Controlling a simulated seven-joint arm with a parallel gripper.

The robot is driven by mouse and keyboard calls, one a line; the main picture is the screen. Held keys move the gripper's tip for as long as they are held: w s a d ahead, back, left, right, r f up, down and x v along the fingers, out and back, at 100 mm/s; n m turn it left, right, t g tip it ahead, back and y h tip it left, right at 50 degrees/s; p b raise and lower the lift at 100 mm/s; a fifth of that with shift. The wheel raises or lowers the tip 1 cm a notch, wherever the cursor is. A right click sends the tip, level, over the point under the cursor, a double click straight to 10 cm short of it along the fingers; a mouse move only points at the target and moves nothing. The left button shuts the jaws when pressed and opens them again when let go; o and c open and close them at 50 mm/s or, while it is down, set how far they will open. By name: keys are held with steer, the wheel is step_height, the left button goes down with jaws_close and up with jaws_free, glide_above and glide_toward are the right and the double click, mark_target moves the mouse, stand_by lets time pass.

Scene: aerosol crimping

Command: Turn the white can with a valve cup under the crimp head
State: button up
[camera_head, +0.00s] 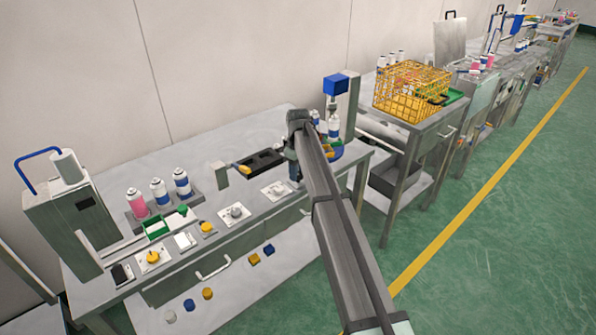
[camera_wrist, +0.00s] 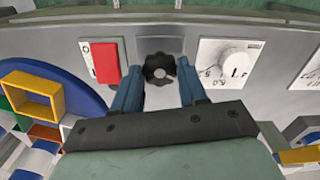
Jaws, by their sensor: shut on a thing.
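In the wrist view, the two blue fingers of my gripper (camera_wrist: 157,82) are shut on a black lobed knob (camera_wrist: 158,68) on a grey front panel. In the head view, my gripper (camera_head: 295,172) is at the front of the bench, largely hidden by my arm. The crimp head appears to be the blue box (camera_head: 336,84) on a grey column. White cans with blue bands stand below and beside it; one (camera_head: 333,127) shows behind my arm. Their tops are too small to tell a valve cup. A blue round table (camera_wrist: 62,72) with coloured square nests lies left of my gripper.
A red switch (camera_wrist: 105,62) is left of the knob, and a white numbered dial (camera_wrist: 230,62) is right of it. Pink and blue-banded cans (camera_head: 160,192) stand farther left on the bench. A yellow wire basket (camera_head: 411,91) sits on the bench at right.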

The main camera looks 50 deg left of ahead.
steer(key=shift+n, duration=2.2)
steer(key=o, duration=1.1)
steer(key=shift+c, duration=0.2)
step_height(320, 180, up, 14)
steer(key=shift+f, duration=0.15)
